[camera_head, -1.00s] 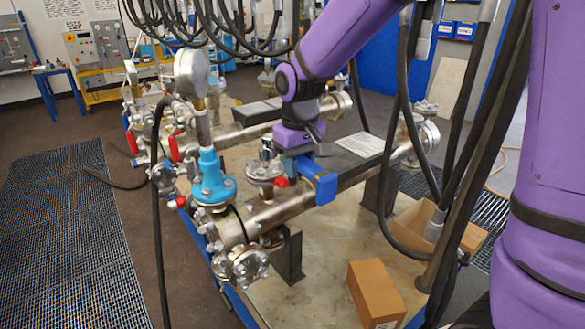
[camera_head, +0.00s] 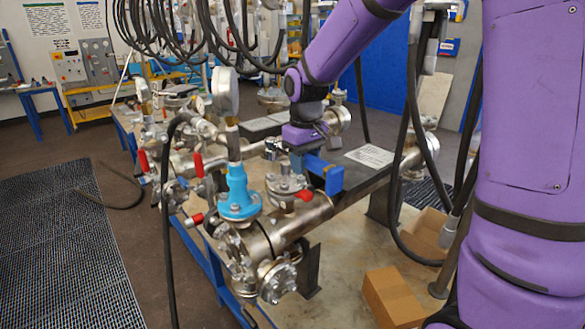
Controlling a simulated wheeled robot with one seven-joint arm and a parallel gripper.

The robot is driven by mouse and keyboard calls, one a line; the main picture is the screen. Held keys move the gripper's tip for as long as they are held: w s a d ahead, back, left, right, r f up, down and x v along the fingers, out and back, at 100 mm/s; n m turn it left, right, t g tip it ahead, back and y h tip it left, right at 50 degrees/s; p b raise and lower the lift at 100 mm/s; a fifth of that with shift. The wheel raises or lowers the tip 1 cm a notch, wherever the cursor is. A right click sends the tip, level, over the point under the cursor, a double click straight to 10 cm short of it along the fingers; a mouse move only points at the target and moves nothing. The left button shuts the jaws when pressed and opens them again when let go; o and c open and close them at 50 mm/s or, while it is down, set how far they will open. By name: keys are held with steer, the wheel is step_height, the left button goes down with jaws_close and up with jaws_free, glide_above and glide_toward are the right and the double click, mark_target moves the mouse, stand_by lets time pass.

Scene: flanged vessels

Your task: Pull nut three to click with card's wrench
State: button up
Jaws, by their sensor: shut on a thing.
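My gripper (camera_head: 305,158) is above and just right of a flanged vessel branch (camera_head: 287,187) with bolts and nuts around its top. It is shut on a blue thing (camera_head: 328,175), which looks like part of a wrench; its jaws and the hold are hard to make out. A red piece (camera_head: 304,194) shows just below it at the flange. Which nut is number three, and whether the wrench sits on a nut, I cannot tell. A white printed card (camera_head: 370,156) lies on a dark plate right of my gripper.
A blue valve (camera_head: 238,192) with a tall pressure gauge (camera_head: 225,92) stands close left of the flange. Black hoses (camera_head: 412,150) hang at the right. Red-handled valves (camera_head: 198,165) crowd the left.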

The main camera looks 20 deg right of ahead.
steer(key=shift+w+a, duration=0.1)
steer(key=shift+w, duration=0.15)
steer(key=shift+f, duration=3.45)
